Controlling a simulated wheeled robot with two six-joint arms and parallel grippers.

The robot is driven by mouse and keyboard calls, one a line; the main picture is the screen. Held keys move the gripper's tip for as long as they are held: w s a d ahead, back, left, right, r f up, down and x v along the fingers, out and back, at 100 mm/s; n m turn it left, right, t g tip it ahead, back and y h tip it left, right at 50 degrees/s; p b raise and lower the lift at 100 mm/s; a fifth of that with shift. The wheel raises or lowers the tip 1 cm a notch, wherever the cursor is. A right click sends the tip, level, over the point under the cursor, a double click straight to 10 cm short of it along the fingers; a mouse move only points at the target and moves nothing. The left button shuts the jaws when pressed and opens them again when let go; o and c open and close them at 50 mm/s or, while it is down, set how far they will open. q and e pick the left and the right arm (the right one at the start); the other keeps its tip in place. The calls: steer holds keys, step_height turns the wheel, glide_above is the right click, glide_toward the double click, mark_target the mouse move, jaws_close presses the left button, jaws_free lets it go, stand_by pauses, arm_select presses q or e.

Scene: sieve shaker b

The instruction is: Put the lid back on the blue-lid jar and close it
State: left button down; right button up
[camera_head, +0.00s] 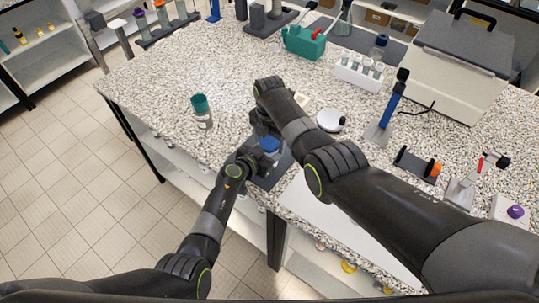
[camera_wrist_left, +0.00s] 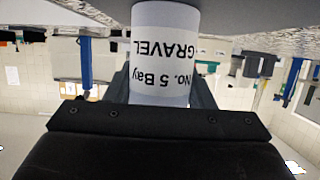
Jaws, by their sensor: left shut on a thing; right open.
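The jar (camera_wrist_left: 165,50) fills the middle top of the left wrist view, upside down there, with a white label reading "No. 5 Bay GRAVEL". My left gripper (camera_wrist_left: 163,100) is shut around it; the gripper body hides the jar's upper end. In the head view my left gripper (camera_head: 264,158) is near the table's front edge. A blue lid (camera_head: 269,144) shows between my two grippers; I cannot tell whether it sits on the jar. My right gripper (camera_head: 262,124) is open just behind and above the lid, its fingers partly hidden by its own arm.
A teal-lidded jar (camera_head: 202,111) stands to the left on the speckled table (camera_head: 150,85). A round white dish (camera_head: 331,120), a blue stand (camera_head: 388,110) and a white vial rack (camera_head: 358,73) are to the right. A dark mat (camera_head: 270,178) lies by the front edge.

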steer(key=shift+f, duration=0.15)
steer(key=c, duration=0.8)
steer(key=o, duration=0.9)
steer(key=shift+r, duration=2.3)
steer(key=o, duration=0.5)
